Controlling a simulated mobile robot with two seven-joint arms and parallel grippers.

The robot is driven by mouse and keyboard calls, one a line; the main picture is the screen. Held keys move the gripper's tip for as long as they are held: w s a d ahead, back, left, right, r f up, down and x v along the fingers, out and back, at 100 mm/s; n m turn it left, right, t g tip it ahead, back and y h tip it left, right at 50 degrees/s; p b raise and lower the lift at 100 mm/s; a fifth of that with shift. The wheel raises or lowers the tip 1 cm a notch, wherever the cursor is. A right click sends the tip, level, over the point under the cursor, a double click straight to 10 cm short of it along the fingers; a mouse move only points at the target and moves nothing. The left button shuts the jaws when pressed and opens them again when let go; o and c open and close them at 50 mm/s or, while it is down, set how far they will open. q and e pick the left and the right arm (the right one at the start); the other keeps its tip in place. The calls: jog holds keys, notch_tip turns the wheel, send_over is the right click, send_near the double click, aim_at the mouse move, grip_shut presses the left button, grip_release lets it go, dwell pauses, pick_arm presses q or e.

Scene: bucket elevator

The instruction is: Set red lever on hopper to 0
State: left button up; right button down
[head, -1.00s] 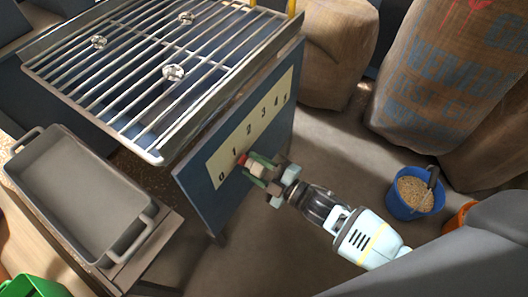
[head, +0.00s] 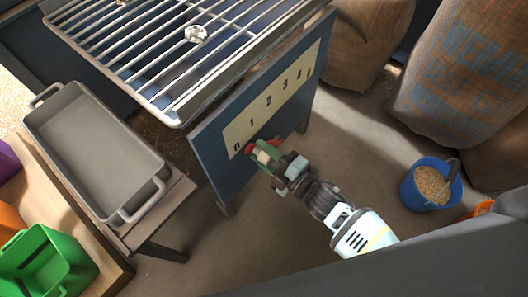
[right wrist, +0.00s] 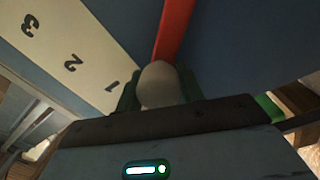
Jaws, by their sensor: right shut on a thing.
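The hopper's blue side panel (head: 222,168) carries a cream scale plate (head: 270,100) with black numbers starting at 0 on the lower left. The red lever (head: 249,149) shows just below the plate, near the 0 end. My right gripper (head: 265,153) is shut on the lever's end and hides part of it. In the right wrist view the red lever arm (right wrist: 176,30) runs up from a pale rounded knob (right wrist: 161,84) between the green fingers. The numbers 3, 2 and 1 show there; 0 is hidden. My left gripper is not in view.
A metal grate (head: 165,60) tops the hopper. A grey tray (head: 95,145) stands on a table at the left, with a green bin (head: 45,262) nearer. A blue bucket of grain (head: 430,186) and sacks (head: 465,75) are at the right. Floor around the gripper is clear.

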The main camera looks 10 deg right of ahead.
jog(key=c, duration=0.9)
grip_release()
jog(key=shift+f, duration=0.1)
jog(key=shift+s, duration=0.15)
jog(key=p+v, duration=0.2)
jog(key=v, duration=0.4)
jog(key=shift+s+d, duration=0.55)
jog(key=shift+s, duration=0.1)
